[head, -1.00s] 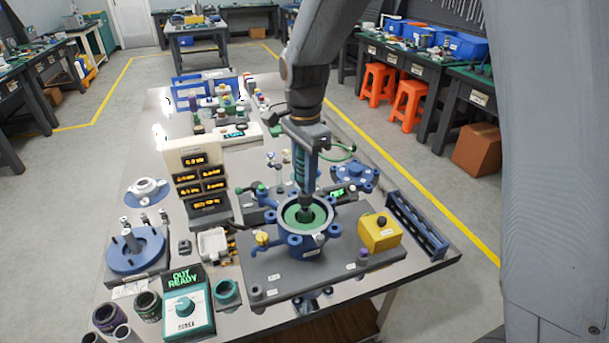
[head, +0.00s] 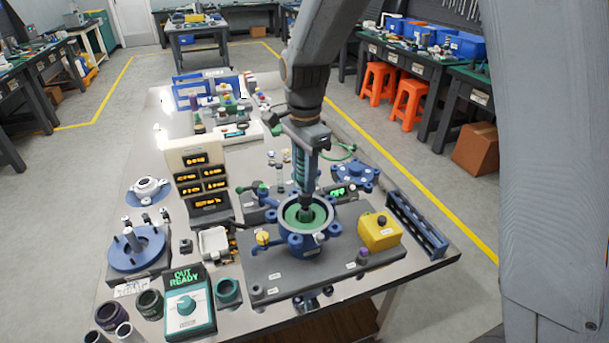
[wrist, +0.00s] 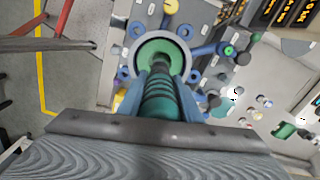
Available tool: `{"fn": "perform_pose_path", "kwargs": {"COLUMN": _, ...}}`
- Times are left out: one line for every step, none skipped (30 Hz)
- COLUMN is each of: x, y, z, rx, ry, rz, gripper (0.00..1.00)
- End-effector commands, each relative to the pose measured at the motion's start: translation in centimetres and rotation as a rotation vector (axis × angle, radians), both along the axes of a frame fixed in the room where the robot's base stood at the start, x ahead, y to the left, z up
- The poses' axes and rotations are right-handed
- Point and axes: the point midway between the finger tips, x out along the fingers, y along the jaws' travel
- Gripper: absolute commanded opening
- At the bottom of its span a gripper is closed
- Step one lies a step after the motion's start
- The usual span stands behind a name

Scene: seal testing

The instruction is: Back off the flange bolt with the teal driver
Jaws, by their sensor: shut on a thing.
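My gripper (head: 304,182) is shut on the teal driver (head: 303,165) and holds it upright, tip down. The driver is ribbed and also fills the middle of the wrist view (wrist: 160,98). Its tip points into the round blue flanged housing (head: 298,245), over the green inner face (head: 290,216). In the wrist view the housing's pale ring (wrist: 137,55) surrounds the green face, with the driver over its near part. Blue lugs stand around the housing. I cannot tell which bolt is the flange bolt, nor whether the tip touches one.
The housing stands on a grey base plate (head: 325,276) with a yellow box (head: 380,232) at right. A dark blue rack (head: 416,226) lies beyond it. A multi-display panel (head: 200,172) stands at left.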

Motion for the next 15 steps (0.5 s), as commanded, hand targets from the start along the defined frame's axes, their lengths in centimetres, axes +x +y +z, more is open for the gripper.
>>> {"fn": "perform_pose_path", "kwargs": {"x": 0.04, "y": 0.01, "z": 0.05, "rx": 0.000, "ry": -0.001, "rz": 0.000, "gripper": 0.04}}
{"fn": "perform_pose_path", "kwargs": {"x": 0.04, "y": 0.01, "z": 0.04, "rx": 0.000, "ry": -0.001, "rz": 0.000, "gripper": 0.04}}
{"fn": "perform_pose_path", "kwargs": {"x": 0.04, "y": 0.01, "z": 0.02, "rx": 0.000, "ry": -0.001, "rz": 0.000, "gripper": 0.04}}
{"fn": "perform_pose_path", "kwargs": {"x": 0.04, "y": 0.01, "z": 0.00, "rx": 0.000, "ry": -0.001, "rz": 0.000, "gripper": 0.04}}
{"fn": "perform_pose_path", "kwargs": {"x": 0.04, "y": 0.01, "z": -0.03, "rx": 0.000, "ry": -0.001, "rz": 0.000, "gripper": 0.04}}
{"fn": "perform_pose_path", "kwargs": {"x": 0.04, "y": 0.01, "z": -0.07, "rx": 0.000, "ry": -0.001, "rz": 0.000, "gripper": 0.04}}
{"fn": "perform_pose_path", "kwargs": {"x": 0.04, "y": 0.01, "z": -0.11, "rx": 0.000, "ry": -0.001, "rz": 0.000, "gripper": 0.04}}
{"fn": "perform_pose_path", "kwargs": {"x": 0.04, "y": 0.01, "z": -0.15, "rx": 0.000, "ry": -0.001, "rz": 0.000, "gripper": 0.04}}
{"fn": "perform_pose_path", "kwargs": {"x": 0.04, "y": 0.01, "z": -0.20, "rx": 0.000, "ry": -0.001, "rz": 0.000, "gripper": 0.04}}
{"fn": "perform_pose_path", "kwargs": {"x": 0.04, "y": 0.01, "z": -0.24, "rx": 0.000, "ry": -0.001, "rz": 0.000, "gripper": 0.04}}
{"fn": "perform_pose_path", "kwargs": {"x": 0.04, "y": 0.01, "z": -0.27, "rx": 0.000, "ry": -0.001, "rz": 0.000, "gripper": 0.04}}
{"fn": "perform_pose_path", "kwargs": {"x": 0.05, "y": 0.01, "z": -0.32, "rx": 0.000, "ry": -0.001, "rz": 0.000, "gripper": 0.04}}
{"fn": "perform_pose_path", "kwargs": {"x": 0.04, "y": 0.01, "z": -0.36, "rx": 0.000, "ry": -0.001, "rz": 0.000, "gripper": 0.04}}
{"fn": "perform_pose_path", "kwargs": {"x": 0.04, "y": 0.01, "z": -0.40, "rx": 0.000, "ry": -0.001, "rz": 0.000, "gripper": 0.04}}
{"fn": "perform_pose_path", "kwargs": {"x": 0.04, "y": 0.01, "z": -0.45, "rx": 0.000, "ry": -0.001, "rz": 0.000, "gripper": 0.04}}
